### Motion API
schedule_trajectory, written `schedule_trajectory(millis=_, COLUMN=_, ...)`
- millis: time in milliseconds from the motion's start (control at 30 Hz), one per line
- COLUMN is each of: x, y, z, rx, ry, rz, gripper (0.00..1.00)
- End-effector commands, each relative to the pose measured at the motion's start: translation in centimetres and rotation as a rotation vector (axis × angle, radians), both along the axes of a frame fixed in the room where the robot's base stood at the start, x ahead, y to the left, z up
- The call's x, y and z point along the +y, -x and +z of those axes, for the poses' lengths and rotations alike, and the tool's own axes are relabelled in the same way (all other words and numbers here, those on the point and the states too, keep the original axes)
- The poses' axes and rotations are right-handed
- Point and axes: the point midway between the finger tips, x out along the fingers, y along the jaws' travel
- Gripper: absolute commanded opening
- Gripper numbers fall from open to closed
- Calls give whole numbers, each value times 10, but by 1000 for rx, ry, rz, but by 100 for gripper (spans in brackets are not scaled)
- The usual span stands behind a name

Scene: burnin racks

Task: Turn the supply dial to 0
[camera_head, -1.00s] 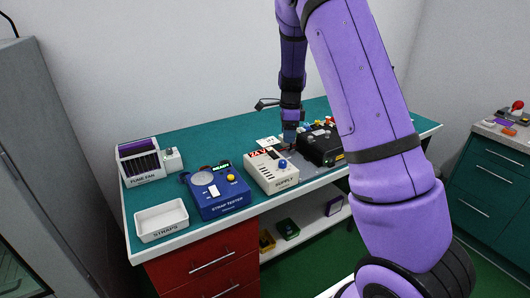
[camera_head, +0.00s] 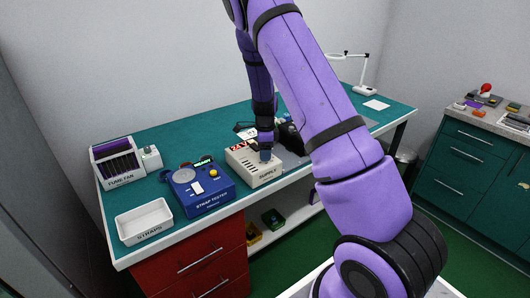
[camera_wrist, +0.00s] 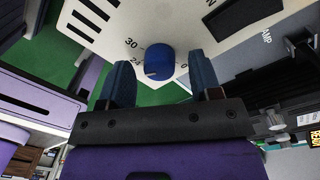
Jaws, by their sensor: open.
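The supply (camera_head: 257,168) is a cream box on the teal bench, its front marked SUPPLY. In the wrist view its panel (camera_wrist: 110,30) shows a blue dial (camera_wrist: 159,63) with the marks 30, 24 and 0 around it. The dial's pointer line lies toward the lower left, near the 24 mark. My gripper (camera_wrist: 162,80) is open, with one dark blue finger on each side of the dial; I cannot tell whether either touches it. In the head view my gripper (camera_head: 266,155) is over the supply's front right part and hides the dial.
A dark box (camera_head: 290,138) is close on the right, partly behind my arm. A lamp (camera_head: 364,90) stands at the back right.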

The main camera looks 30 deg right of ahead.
Motion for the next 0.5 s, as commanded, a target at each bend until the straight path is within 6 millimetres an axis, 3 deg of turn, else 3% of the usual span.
schedule_trajectory(millis=333, x=0, y=0, z=-4, rx=0, ry=0, rz=0, gripper=58)
schedule_trajectory(millis=500, x=0, y=0, z=-4, rx=0, ry=0, rz=0, gripper=21)
